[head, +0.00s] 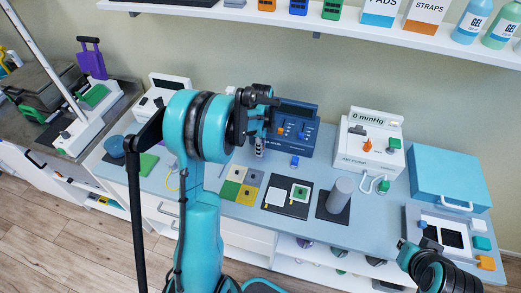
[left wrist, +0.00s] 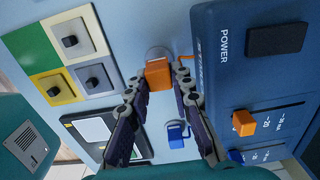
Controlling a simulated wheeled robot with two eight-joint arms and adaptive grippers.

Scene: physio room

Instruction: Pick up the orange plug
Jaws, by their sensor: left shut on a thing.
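The orange plug (left wrist: 158,73) is a small block in the left wrist view. It sits between the fingertips of my left gripper (left wrist: 157,84), which is shut on it. A round grey thing lies just behind the plug, and the plug's underside is hidden. In the head view my left gripper (head: 261,120) is in front of the blue device, above the table's back part, and hides the plug. My right arm shows at the lower right of the head view; its jaws cannot be made out.
The blue device (head: 296,125) with an orange knob (left wrist: 243,122) stands close beside the left gripper. A blue plug (left wrist: 177,133) lies near it. Coloured switch plates (head: 240,184), dark pads, a grey cylinder (head: 339,194) and a white pump (head: 370,140) stand on the table.

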